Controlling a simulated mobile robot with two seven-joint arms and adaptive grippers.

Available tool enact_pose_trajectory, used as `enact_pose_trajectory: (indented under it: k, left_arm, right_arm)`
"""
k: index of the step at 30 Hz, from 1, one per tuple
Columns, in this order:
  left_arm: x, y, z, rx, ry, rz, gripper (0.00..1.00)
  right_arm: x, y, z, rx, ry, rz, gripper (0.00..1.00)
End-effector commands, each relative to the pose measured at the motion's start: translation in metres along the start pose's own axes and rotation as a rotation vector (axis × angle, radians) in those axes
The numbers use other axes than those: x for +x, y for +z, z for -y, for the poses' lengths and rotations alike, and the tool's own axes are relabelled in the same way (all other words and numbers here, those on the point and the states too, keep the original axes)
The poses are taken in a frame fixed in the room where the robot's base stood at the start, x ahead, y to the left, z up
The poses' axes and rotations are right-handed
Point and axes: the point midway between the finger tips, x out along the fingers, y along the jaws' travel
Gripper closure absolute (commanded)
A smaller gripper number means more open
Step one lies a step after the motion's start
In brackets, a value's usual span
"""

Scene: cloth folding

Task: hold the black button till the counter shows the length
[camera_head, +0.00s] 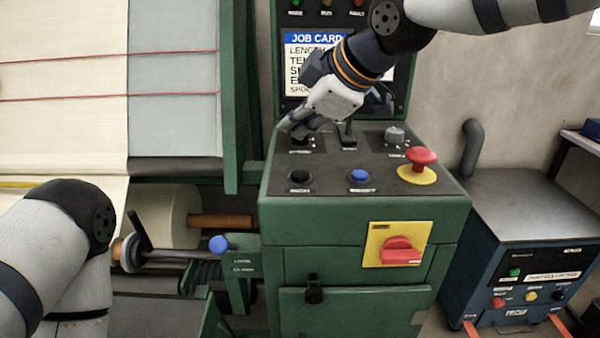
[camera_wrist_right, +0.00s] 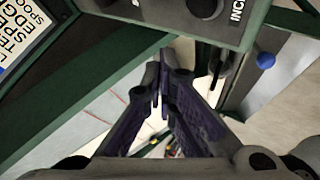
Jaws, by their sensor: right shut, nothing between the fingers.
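The black button (camera_head: 300,176) sits at the front left of the green console's sloped top, above a label that is hard to read. In the right wrist view a black button (camera_wrist_right: 205,8) shows at the top edge beside the letters "INC". My right gripper (camera_head: 286,129) is shut and empty, over the back left of the console top, behind the black button and apart from it. Its fingers (camera_wrist_right: 163,68) also show in the wrist view. The job card (camera_head: 310,50) behind it is partly covered by my right arm. I cannot make out a counter. My left gripper is out of view.
A blue button (camera_head: 359,176) sits right of the black one, and a red mushroom button (camera_head: 421,160) stands farther right. A lever (camera_head: 347,134) and a grey knob (camera_head: 396,135) stand behind. A yellow plate with a red switch (camera_head: 402,251) is on the console front.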

Motion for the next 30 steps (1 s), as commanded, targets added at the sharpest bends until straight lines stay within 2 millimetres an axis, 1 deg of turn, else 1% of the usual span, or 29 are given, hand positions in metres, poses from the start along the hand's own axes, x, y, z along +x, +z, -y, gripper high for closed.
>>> enact_pose_trajectory:
  k: [1, 3, 12, 30]
  left_arm:
    - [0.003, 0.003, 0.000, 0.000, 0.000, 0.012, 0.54]
    - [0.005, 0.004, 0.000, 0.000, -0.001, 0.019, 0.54]
    - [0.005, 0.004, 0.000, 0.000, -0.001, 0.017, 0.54]
    - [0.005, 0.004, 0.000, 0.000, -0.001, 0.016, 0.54]
  right_arm:
    - [0.009, 0.006, 0.006, 0.001, -0.008, 0.003, 1.00]
    - [0.016, 0.011, 0.011, 0.000, -0.008, 0.003, 1.00]
    - [0.034, 0.025, 0.024, 0.000, -0.001, 0.001, 1.00]
    - [0.036, 0.026, 0.026, 0.001, -0.001, 0.000, 1.00]
